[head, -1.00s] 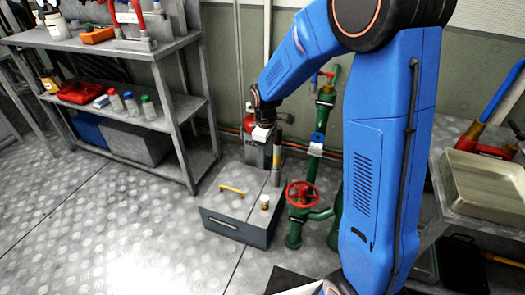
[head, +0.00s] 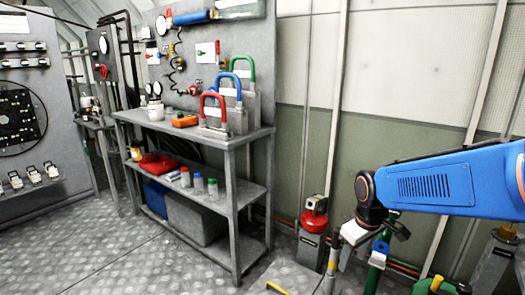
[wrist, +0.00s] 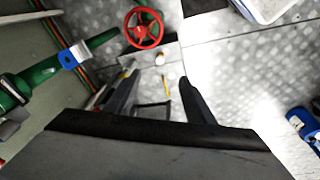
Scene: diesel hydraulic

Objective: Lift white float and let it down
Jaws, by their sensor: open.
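My gripper (head: 352,237) is at the right of the head view, beside a green pipe; in the wrist view (wrist: 156,88) its two dark fingers are apart with nothing held between them. A small white cylinder (wrist: 160,59) shows beyond the fingertips in the wrist view, between the red handwheel and a yellow handle. It may be the white float, but it is too small to be sure. It is apart from the fingers. In the head view it is out of frame.
A red handwheel (wrist: 144,28) and green pipe (wrist: 102,40) lie close to the fingers. In the head view a red-topped unit (head: 314,221) stands left of the gripper. A grey shelf (head: 235,142) carries several tools and bottles. The floor (head: 90,262) at left is clear.

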